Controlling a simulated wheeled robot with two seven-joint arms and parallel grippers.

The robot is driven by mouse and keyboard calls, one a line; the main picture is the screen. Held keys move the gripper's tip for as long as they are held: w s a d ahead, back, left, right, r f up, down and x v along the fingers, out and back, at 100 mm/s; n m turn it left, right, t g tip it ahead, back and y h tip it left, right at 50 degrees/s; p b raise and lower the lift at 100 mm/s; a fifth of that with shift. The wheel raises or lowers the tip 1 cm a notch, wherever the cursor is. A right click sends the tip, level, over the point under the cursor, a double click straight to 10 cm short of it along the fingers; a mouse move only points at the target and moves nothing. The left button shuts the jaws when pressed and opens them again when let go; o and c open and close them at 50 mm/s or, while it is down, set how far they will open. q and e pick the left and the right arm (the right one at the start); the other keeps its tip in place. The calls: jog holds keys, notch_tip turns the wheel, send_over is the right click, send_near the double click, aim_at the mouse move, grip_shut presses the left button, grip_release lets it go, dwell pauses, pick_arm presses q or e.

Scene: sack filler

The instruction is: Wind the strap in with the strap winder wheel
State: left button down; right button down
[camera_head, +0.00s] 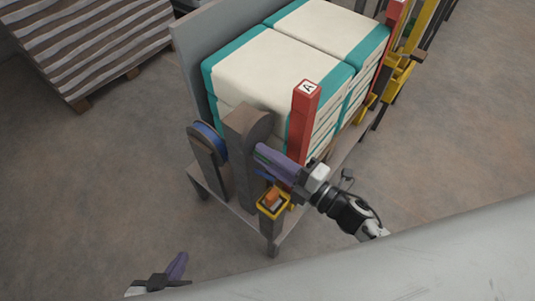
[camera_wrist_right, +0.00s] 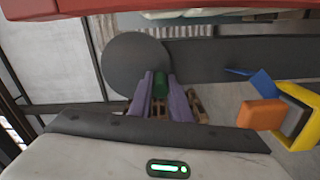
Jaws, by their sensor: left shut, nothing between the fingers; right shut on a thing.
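The strap winder wheel (camera_wrist_right: 125,65) is a dark grey disc at the end of a grey post in the right wrist view; in the head view my right gripper hides part of it. A green handle (camera_wrist_right: 160,82) stands off the wheel between the purple fingers of my right gripper (camera_wrist_right: 161,90). That gripper (camera_head: 262,156) is shut on the handle, at the near side of the grey post (camera_head: 242,170). Blue strap (camera_head: 208,140) shows on a spool left of the post. My left gripper (camera_head: 172,275) is shut and empty, low at the left, away from the stand.
White and teal sacks (camera_head: 265,70) are stacked behind a red post (camera_head: 302,120) marked A. An orange block in a yellow holder (camera_head: 273,203) is just below my right gripper. A slatted pallet load (camera_head: 85,40) stands at the upper left. The floor around my left gripper is clear.

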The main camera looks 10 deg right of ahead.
jog(key=c, duration=1.9)
grip_release()
jog(key=v, duration=1)
jog(key=shift+s+d+b, duration=0.1)
jog(key=shift+d+b, duration=0.05)
jog(key=shift+b, duration=0.25)
